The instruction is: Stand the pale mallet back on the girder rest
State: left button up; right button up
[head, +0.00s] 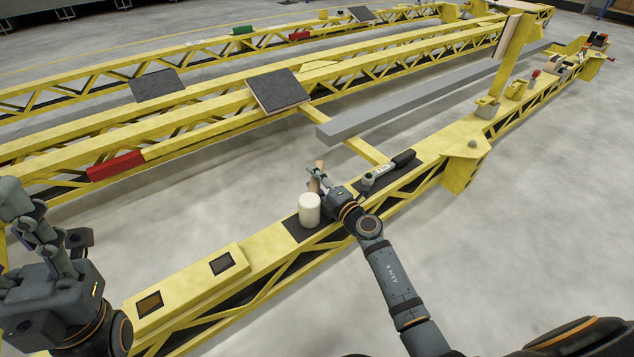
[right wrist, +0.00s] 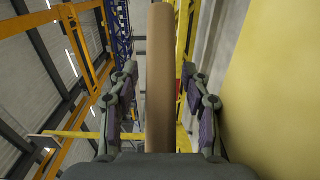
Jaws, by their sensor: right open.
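The pale mallet has a cream cylindrical head (head: 309,208) and a tan handle (head: 318,168). In the right wrist view the handle (right wrist: 160,75) runs between the two open fingers, with a gap on each side. The mallet head is outside that view. My left gripper (head: 45,235) is at the left edge, away from the mallet; its opening is unclear.
A yellow box with dark squares (head: 185,285) lies nearer. A grey beam (head: 400,107), a dark panel (head: 276,91) and a red block (head: 115,165) are farther back.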

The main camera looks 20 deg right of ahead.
jog(key=shift+s+d+r, duration=0.1)
jog(key=shift+s+r, duration=0.05)
jog(key=shift+s, duration=0.15)
jog(key=p+v, duration=0.1)
jog(key=v, duration=0.9)
jog(key=shift+s+d, duration=0.1)
jog(key=shift+s, duration=0.15)
jog(key=shift+s+d, duration=0.15)
jog(key=shift+s, duration=0.25)
